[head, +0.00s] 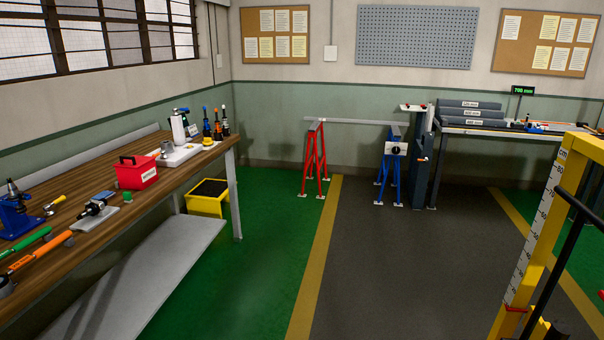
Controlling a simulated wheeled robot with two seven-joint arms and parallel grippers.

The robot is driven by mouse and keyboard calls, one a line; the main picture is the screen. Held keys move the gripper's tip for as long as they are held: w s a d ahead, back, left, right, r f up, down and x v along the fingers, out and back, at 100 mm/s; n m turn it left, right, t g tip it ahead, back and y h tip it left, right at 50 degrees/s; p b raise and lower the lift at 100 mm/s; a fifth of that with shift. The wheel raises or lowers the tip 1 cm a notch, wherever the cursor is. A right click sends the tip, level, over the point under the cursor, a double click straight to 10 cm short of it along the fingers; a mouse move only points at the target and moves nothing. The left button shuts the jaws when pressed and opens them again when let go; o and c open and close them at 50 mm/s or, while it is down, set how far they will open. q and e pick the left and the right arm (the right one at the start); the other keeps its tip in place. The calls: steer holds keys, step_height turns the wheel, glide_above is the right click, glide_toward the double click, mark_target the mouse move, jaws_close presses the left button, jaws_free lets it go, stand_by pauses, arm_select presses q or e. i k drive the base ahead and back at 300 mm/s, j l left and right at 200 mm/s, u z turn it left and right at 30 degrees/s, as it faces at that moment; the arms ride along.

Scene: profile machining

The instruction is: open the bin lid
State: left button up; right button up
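No bin with a clearly visible lid shows in the head view. A yellow bin (205,208) stands on the green floor at the far end of the workbench, partly behind the bench leg. Its top shows a dark surface, and I cannot tell whether that is a lid or the contents. A red box (137,177) with a dark handle on top and a white label sits on the bench. Neither of my grippers is in view.
The wooden workbench (65,228) with tools runs along the left. A red trestle (315,165) and a blue trestle (391,165) stand ahead with a bar across. A yellow post with a scale (545,225) blocks the right.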

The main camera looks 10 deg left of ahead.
mark_target(133, 161)
steer(key=i+l+u, duration=0.25)
steer(key=i, duration=0.3)
steer(key=i+l+u, duration=0.25)
steer(key=i, duration=0.3)
steer(key=i+l+u, duration=0.25)
steer(key=i+l, duration=0.15)
steer(key=i, duration=0.15)
